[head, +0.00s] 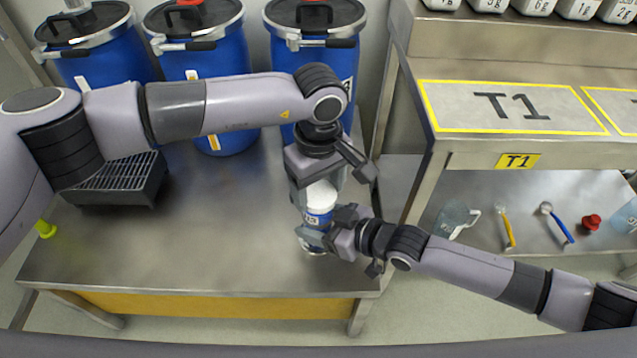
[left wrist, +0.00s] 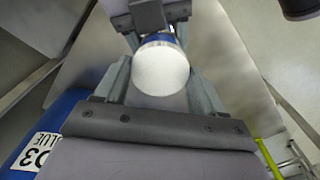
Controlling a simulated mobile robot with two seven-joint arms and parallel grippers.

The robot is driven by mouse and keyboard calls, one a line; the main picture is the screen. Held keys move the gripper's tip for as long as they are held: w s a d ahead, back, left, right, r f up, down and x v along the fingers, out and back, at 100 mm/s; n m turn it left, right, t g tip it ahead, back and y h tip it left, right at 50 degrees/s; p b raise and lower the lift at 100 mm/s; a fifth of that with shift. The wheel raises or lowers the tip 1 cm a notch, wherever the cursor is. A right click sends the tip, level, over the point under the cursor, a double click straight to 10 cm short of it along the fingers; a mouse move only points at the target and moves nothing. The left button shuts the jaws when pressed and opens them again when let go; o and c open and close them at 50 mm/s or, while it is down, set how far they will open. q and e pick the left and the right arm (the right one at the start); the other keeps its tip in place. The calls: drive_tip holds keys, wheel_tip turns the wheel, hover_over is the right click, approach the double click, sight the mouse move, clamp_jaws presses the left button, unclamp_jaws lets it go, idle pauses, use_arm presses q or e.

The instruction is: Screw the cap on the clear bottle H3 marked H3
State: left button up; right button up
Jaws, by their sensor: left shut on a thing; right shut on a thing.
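The bottle (head: 318,219) stands upright near the right end of the steel table, with a blue and white label; its marking is too small to read. A white cap (head: 321,194) sits on top of it, and its round top faces the left wrist view (left wrist: 160,68). My left gripper (head: 319,188) points down from above and is shut on the cap, one finger on each side. My right gripper (head: 322,238) comes in from the right and is shut on the lower bottle body, hiding part of it. I cannot tell how far the cap is threaded.
A black grated tray (head: 118,180) lies at the left. The table's middle is clear.

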use_arm(q)
drive_tip(key=shift+f, duration=0.3)
drive_tip(key=m, duration=0.7)
drive_tip(key=shift+m, duration=0.3)
drive_tip(key=m, duration=0.4)
drive_tip(key=shift+m, duration=0.4)
drive_tip(key=m, duration=0.4)
drive_tip(key=shift+m, duration=0.3)
drive_tip(key=o, duration=1)
